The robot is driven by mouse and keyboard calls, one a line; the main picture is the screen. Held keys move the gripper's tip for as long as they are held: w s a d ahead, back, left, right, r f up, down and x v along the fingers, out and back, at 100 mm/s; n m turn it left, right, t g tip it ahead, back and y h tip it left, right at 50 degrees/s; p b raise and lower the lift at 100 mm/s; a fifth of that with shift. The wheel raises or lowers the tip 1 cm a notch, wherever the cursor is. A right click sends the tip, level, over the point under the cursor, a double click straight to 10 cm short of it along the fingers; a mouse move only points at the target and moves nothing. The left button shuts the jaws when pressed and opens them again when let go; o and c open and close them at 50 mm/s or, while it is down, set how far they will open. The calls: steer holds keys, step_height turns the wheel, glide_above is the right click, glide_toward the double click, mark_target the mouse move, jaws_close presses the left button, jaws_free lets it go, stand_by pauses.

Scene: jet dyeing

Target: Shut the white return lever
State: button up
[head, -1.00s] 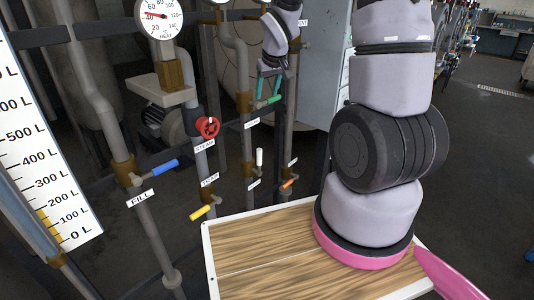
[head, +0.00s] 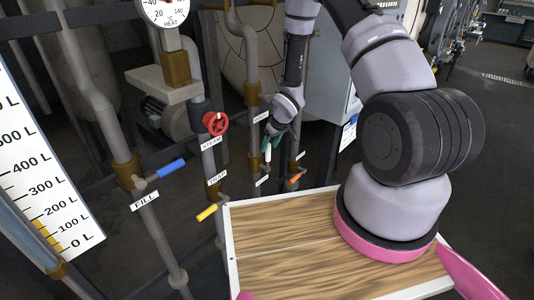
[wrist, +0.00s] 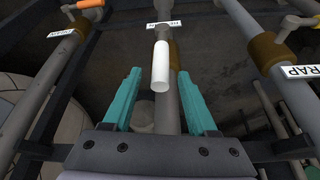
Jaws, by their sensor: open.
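The white return lever (wrist: 161,66) is in the wrist view, ahead of my gripper and between the lines of its two teal fingers, on a vertical grey pipe. It points toward the camera. Its label shows only in part behind it. In the head view the white lever (head: 267,154) is small, close beside the fingers and partly hidden by them. My gripper (wrist: 160,100) is open, its fingers spread to either side of the lever. I cannot tell whether they touch it. In the head view my gripper (head: 273,139) is at the pipe.
An orange lever (head: 295,178) is on the pipe to the right, a yellow lever (head: 207,212) on the TRAP pipe to the left. The red steam wheel (head: 215,123) and blue fill lever (head: 171,167) are farther left. A wooden-topped board (head: 290,240) lies below.

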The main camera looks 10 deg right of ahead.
mark_target(268, 157)
steer(key=shift+x, duration=2.75)
jaws_close()
